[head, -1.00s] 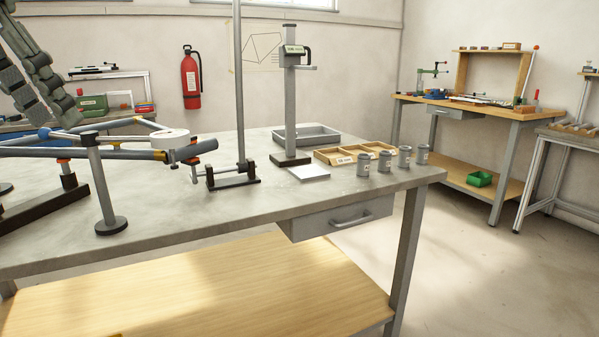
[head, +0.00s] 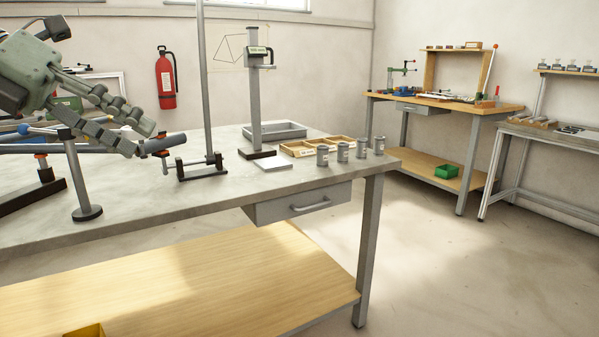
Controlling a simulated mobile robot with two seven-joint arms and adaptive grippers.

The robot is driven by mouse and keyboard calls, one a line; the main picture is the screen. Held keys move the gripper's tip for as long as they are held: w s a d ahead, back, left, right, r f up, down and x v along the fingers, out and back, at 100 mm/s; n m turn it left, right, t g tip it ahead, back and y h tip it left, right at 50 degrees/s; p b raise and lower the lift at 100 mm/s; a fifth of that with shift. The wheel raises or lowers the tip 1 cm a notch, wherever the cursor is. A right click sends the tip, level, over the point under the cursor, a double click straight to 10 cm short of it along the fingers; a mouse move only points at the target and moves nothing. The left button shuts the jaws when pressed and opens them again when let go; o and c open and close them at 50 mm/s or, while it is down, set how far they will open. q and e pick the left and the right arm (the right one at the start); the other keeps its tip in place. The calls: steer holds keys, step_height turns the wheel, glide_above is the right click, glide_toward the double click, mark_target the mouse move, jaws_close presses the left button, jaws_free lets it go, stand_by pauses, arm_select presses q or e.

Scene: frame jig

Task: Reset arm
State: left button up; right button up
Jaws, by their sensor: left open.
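My left gripper (head: 144,140) comes in from the upper left of the head view, with its grey-green palm and jointed fingers pointing down and right. Its two sets of fingers are apart, and nothing shows between them. It appears in front of the frame jig's tubes (head: 90,145) at the left of the grey workbench (head: 225,196). Whether the fingers touch the tubes cannot be told. Part of the frame jig is hidden behind the gripper. My right gripper is not in the view.
A jig post on a round foot (head: 87,212) and a tall upright rod (head: 204,90) stand on the bench. A height gauge (head: 255,100), a wooden tray (head: 298,149) and several grey canisters (head: 342,153) stand further right. The floor (head: 440,270) at the right is clear.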

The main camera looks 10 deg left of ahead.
arm_select(q)
steer(key=w+a+f+n+t+h, duration=0.3)
steer(key=w+a+f+n+t, duration=0.1)
steer(key=w+f+n+t, duration=0.7)
steer(key=w+a+f+n+y, duration=0.1)
steer(key=a+f+n+y, duration=0.3)
steer(key=f+n+y, duration=0.5)
steer(key=w+a+f+n+y, duration=0.1)
steer(key=a+f+n+y, duration=0.25)
steer(key=f+n, duration=0.6)
steer(key=s+d+f+n+g+y, duration=0.15)
steer(key=s+f+g, duration=0.3)
steer(key=f, duration=0.85)
steer(key=s+d+f+n+g+y, duration=0.1)
steer(key=s+f+n+g, duration=0.15)
steer(key=s+f, duration=0.7)
steer(key=s+d+f+n+g+h, duration=0.1)
steer(key=s+d+f+g, duration=0.2)
steer(key=s+d+f, duration=0.3)
steer(key=s+d+f+n+g+h, duration=0.1)
steer(key=s+d+f+g, duration=0.3)
steer(key=s+d+f, duration=0.3)
step_height(320, 180, down, 4)
steer(key=shift+s+d+f+h, duration=0.25)
steer(key=shift+s+h, duration=0.05)
steer(key=shift+s, duration=0.55)
